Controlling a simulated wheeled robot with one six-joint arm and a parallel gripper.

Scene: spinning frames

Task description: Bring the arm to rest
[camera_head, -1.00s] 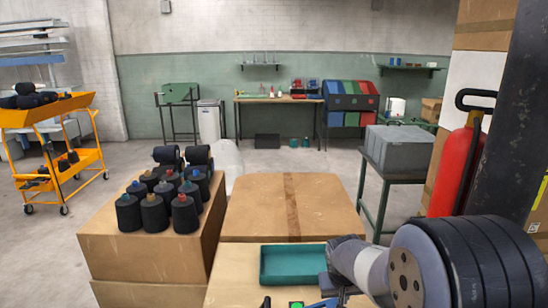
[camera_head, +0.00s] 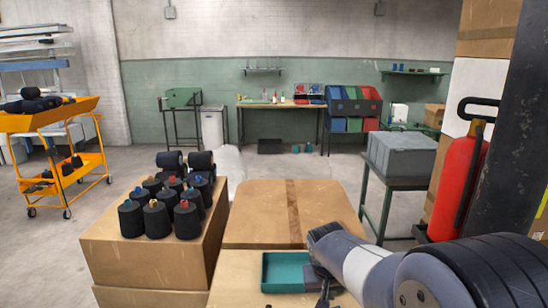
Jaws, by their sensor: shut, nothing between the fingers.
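My arm reaches in from the lower right, its large dark joint at the corner and its grey link pointing left over the cardboard boxes. My gripper (camera_head: 322,290) shows only in part at the bottom edge, small and dark, beside the teal tray. It is shut with nothing seen in it; its fingertips are hard to make out. The teal tray (camera_head: 270,284) lies on the near box top, its right part covered by my arm.
Several dark yarn cones (camera_head: 157,216) stand on a cardboard box (camera_head: 120,262) at left. A taped box (camera_head: 265,212) lies behind the tray. A grey bin (camera_head: 402,155) on a stand, a red fire extinguisher (camera_head: 460,185) and a dark pillar (camera_head: 510,130) are at right. Floor beyond is open.

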